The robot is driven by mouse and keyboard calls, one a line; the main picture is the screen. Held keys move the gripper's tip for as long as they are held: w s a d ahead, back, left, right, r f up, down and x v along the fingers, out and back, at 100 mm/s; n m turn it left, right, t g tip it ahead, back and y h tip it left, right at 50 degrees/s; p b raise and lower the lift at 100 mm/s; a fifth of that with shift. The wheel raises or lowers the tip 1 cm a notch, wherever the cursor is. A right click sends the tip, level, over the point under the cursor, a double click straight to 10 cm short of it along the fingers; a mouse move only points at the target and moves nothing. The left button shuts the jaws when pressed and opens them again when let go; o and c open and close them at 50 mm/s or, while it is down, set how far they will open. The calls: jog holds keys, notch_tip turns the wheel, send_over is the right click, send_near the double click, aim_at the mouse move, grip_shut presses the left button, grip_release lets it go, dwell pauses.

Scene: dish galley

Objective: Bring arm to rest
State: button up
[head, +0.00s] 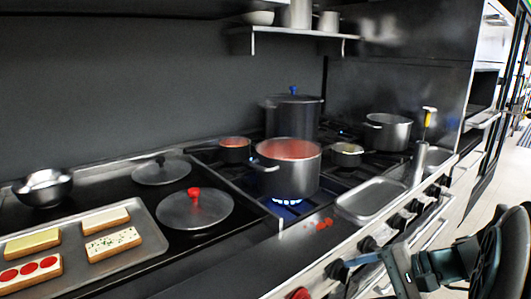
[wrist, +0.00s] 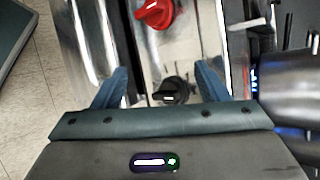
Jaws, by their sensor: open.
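My gripper (head: 366,276) is at the lower right of the head view, in front of the stove's control panel. In the wrist view its two blue fingers stand wide apart, with an empty gap (wrist: 161,75) between them. Behind that gap is the steel panel (wrist: 195,45) with a black knob (wrist: 170,90) and a red knob (wrist: 153,12). I cannot tell whether the fingers touch the panel. The dark arm (head: 460,262) is bent at the right edge of the head view.
A large pot (head: 287,178) with red contents stands over a lit blue flame. A steel tray (head: 370,200) sits near the front edge, with red spills (head: 320,224) beside it. A tray of toasts (head: 75,275) lies left. Tiled floor (wrist: 40,110) is clear.

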jog(key=s+a+r+n+h+p, duration=0.3)
jog(key=s+r+n+h+p, duration=0.1)
jog(key=r+p, duration=0.3)
jog(key=s+a+r+n+g+h+p, duration=0.1)
jog(key=s+a+r+n+h+p, duration=0.1)
jog(key=s+r+n+h+p, duration=0.3)
notch_tip(320, 180, up, 2)
jog(key=s+h+p, duration=0.1)
jog(key=p, duration=0.2)
jog(key=shift+a+r+g+p, duration=0.2)
jog(key=shift+a+g+p, duration=0.1)
jog(key=shift+a+p, duration=0.1)
